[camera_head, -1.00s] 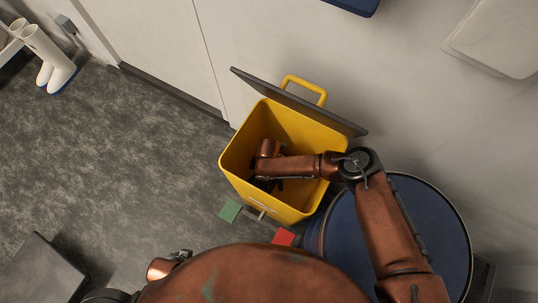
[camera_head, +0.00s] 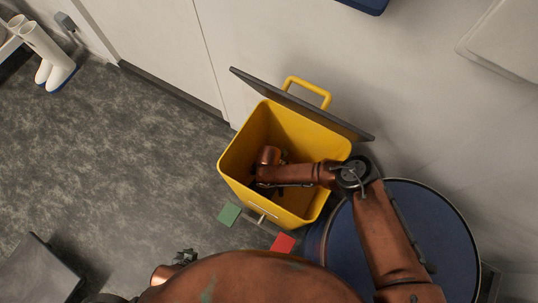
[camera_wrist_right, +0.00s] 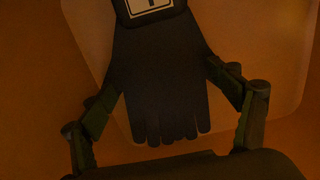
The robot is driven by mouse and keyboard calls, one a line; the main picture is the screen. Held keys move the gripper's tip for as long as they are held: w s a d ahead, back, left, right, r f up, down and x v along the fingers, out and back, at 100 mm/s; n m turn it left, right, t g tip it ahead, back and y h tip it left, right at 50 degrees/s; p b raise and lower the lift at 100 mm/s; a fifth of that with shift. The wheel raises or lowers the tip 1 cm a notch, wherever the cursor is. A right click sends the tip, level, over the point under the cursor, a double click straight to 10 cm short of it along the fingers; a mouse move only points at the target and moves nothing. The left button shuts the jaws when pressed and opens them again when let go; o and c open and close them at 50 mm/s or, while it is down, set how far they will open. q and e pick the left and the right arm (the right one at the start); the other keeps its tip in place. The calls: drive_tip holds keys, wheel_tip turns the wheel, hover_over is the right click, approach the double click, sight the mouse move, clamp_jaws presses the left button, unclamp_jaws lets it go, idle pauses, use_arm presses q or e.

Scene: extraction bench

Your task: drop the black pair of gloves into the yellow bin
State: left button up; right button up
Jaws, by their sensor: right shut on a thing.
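The yellow bin (camera_head: 300,130) stands against the wall with its lid tilted up at the back. My right arm reaches into the bin's mouth in the head view, and its gripper is mostly hidden below the wrist there. In the right wrist view, my right gripper (camera_wrist_right: 162,88) is shut on the black pair of gloves (camera_wrist_right: 158,75). The gloves hang flat between the fingers, with finger ends toward the bottom of the picture and a white label at the cuff. Yellow-orange walls surround them. Part of my left arm, perhaps its gripper (camera_head: 185,257), shows low in the head view, its jaws unclear.
The dark lid (camera_head: 310,108) stands open behind the bin. A blue drum (camera_head: 440,235) is close on the right. White boots (camera_head: 52,58) stand far left; the floor between is clear.

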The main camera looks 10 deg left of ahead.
drive_tip(key=shift+f, duration=0.25)
drive_tip(key=o, duration=1.3)
use_arm(q)
drive_tip(key=shift+w+d+f, duration=0.35)
drive_tip(key=shift+d, duration=0.05)
drive_tip(key=shift+a, duration=0.1)
use_arm(e)
drive_tip(key=shift+r, duration=0.2)
use_arm(q)
drive_tip(key=s+a+r+g+y+p, duration=0.25)
drive_tip(key=s+a+r+p, duration=0.35)
drive_tip(key=r, duration=0.3)
drive_tip(key=shift+g+h, duration=0.45)
drive_tip(key=shift+s+a+f, duration=0.1)
drive_tip(key=shift+s+f, duration=0.2)
drive_tip(key=shift+f, duration=0.5)
drive_tip(key=shift+s+d+f, duration=0.1)
drive_tip(key=shift+s+f, duration=0.2)
drive_tip(key=shift+f, duration=0.55)
drive_tip(key=shift+s+a+f, duration=0.1)
drive_tip(key=shift+s+f, duration=0.2)
drive_tip(key=shift+f, duration=0.5)
use_arm(e)
wheel_tip(320, 180, up, 13)
